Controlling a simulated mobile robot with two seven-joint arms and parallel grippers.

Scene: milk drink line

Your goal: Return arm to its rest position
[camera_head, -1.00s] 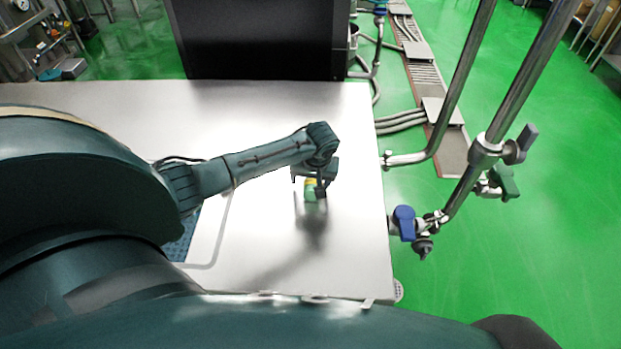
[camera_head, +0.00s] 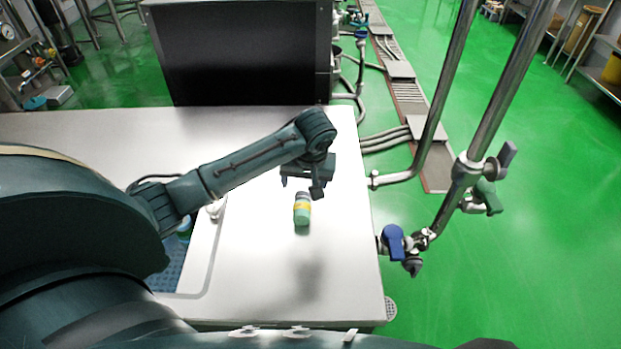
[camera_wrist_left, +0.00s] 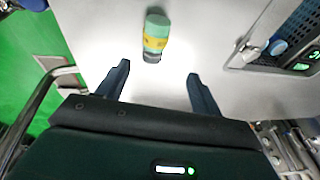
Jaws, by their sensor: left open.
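My left gripper (camera_head: 304,187) is above the white table in the head view, with its arm reaching in from the left. A small green bottle with a yellow band (camera_head: 302,209) is on the table just below and in front of the gripper, apart from it. In the left wrist view the two fingers (camera_wrist_left: 156,84) are spread with nothing between them. The bottle (camera_wrist_left: 156,38) shows there beyond the fingertips. My right gripper is in neither view.
The white table (camera_head: 250,270) is mostly clear around the bottle. A blue perforated tray (camera_head: 172,273) lies at the left, partly behind my arm. A dark cabinet (camera_head: 240,50) stands beyond the table. Steel pipes with a blue valve handle (camera_head: 392,243) rise off the right edge.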

